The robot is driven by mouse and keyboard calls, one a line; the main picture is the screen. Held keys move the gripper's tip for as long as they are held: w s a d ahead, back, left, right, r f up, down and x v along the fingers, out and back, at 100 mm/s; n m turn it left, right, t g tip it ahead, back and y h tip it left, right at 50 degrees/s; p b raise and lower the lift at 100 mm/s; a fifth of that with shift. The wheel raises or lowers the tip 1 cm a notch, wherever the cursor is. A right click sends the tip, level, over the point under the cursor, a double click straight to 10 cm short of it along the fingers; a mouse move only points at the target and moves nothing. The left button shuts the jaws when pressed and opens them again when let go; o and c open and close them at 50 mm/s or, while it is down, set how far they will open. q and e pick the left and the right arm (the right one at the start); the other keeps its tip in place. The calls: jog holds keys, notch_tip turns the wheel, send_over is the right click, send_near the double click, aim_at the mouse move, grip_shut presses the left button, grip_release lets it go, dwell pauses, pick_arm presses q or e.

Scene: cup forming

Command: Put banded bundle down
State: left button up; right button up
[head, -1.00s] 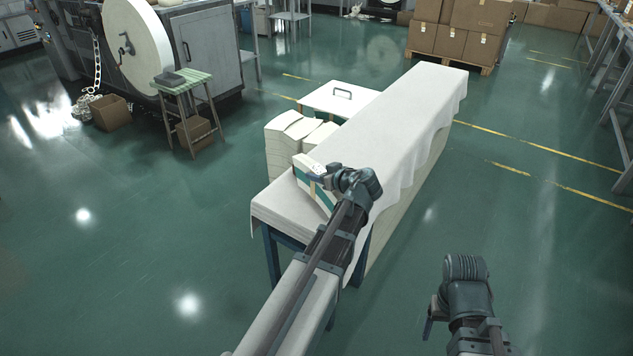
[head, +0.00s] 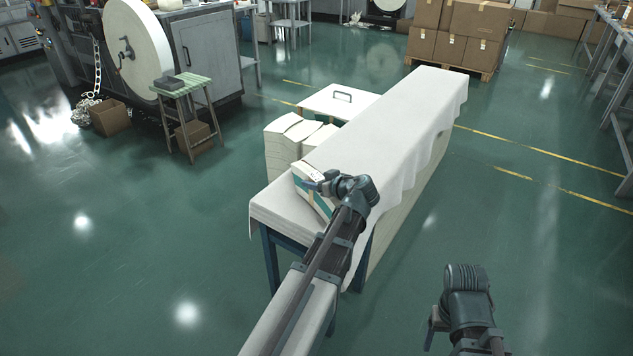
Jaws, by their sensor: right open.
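The banded bundle (head: 325,206) is a white paper stack with teal sides and a tan band. It is at the near left part of the long white-covered table (head: 277,208), beside the cream paper stacks. My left gripper (head: 314,183) is at the top of the bundle and appears shut on it; the wrist hides part of it. I cannot tell whether its underside touches the cloth. My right gripper (head: 431,328) is open and empty, low at the right, away from the table.
Cream paper stacks (head: 283,148) stand right behind the bundle.

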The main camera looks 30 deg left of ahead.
pick_arm(q)
jog(key=shift+o, duration=0.6)
jog(key=shift+r+p, duration=0.3)
notch_tip(320, 180, up, 5)
jog(key=p, duration=0.5)
send_over(339, 201)
jog(key=a, duration=0.1)
jog(key=shift+w+a+f, duration=0.1)
jog(key=shift+w+f, duration=0.05)
jog(key=shift+f, duration=0.05)
jog(key=shift+s+d+r, duration=0.2)
jog(key=shift+s+d, duration=0.05)
jog(key=shift+d, duration=0.35)
